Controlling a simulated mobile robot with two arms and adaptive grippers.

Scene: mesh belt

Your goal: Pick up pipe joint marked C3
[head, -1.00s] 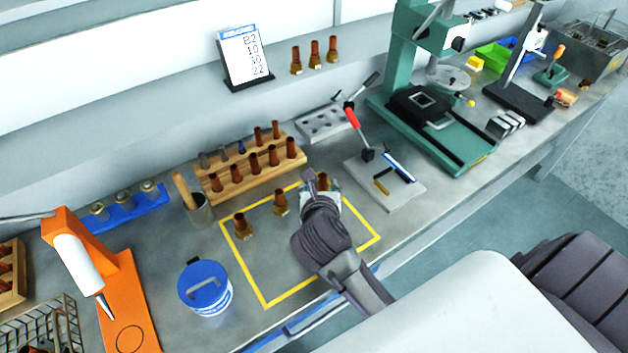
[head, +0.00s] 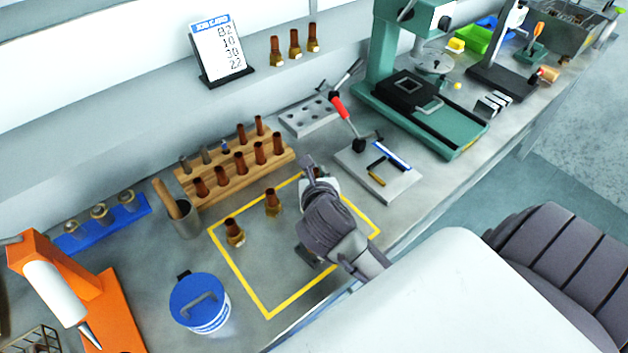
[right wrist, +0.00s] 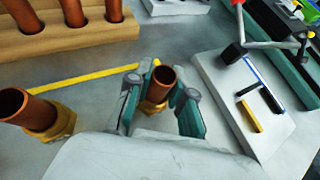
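Three copper pipe joints with brass nuts stand inside the yellow square (head: 239,288): one at the left (head: 234,233), one in the middle (head: 272,203), and one at the right (head: 319,173), mostly hidden by my right gripper (head: 314,170). In the right wrist view, this right joint (right wrist: 161,84) stands upright between the two fingers of my right gripper (right wrist: 160,100), which look spread, with small gaps beside it. The left-hand joint there (right wrist: 35,112) is clear of the fingers. No C3 mark is legible on any joint. My left gripper is not in view.
A wooden rack (head: 183,182) of copper pieces stands behind the square. A plate with a red-handled clamp (head: 400,189) is close on the right. A blue-lidded tub (head: 199,299) is front left. A job card (head: 217,47) and several joints sit on the shelf.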

